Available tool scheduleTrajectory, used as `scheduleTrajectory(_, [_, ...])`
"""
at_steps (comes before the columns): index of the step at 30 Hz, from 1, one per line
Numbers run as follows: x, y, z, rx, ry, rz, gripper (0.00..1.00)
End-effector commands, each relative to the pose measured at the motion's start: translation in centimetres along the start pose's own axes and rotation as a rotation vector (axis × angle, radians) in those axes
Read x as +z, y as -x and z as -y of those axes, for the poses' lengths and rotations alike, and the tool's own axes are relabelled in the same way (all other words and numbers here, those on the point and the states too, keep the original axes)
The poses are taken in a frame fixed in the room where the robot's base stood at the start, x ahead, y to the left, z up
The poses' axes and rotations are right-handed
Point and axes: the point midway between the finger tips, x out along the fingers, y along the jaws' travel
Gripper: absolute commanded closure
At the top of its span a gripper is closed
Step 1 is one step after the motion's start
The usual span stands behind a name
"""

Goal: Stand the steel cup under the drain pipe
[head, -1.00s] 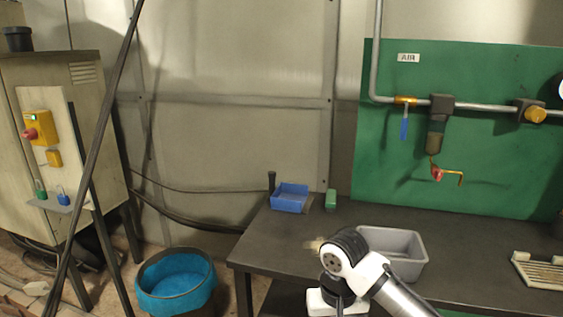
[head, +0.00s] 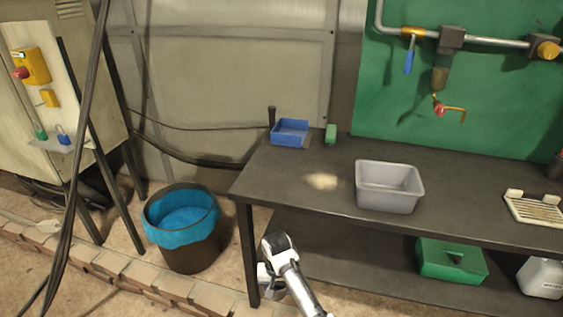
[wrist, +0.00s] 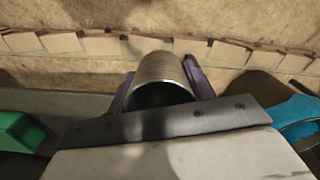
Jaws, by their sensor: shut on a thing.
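The steel cup (wrist: 158,72) is between the two purple fingers of my gripper (wrist: 160,85) in the wrist view. The gripper is shut on it, and a dark round end of the cup faces the camera. In the head view my arm is low at the front edge of the bench; the cup and fingers cannot be seen there. The brass drain pipe (head: 455,109) with its red valve sticks out under the air filter (head: 440,79) on the green board. The bench top below it is bare near the board.
A grey bin (head: 388,204) stands on the bench (head: 290,180), with a pale spill (head: 321,181) left of it. A blue tray (head: 290,133) is at the back left, a white rack (head: 535,208) at the right. A blue-lined bucket (head: 182,245) stands on the floor.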

Motion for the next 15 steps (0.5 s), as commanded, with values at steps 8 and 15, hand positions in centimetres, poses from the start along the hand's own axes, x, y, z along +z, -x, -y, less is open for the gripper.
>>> scheduleTrajectory(8, [2.0, -1.5, -1.1, -0.005, -0.027, 0.005, 0.73])
scheduleTrajectory(15, [1.8, -4.0, -1.2, 0.000, -0.024, 0.000, 0.73])
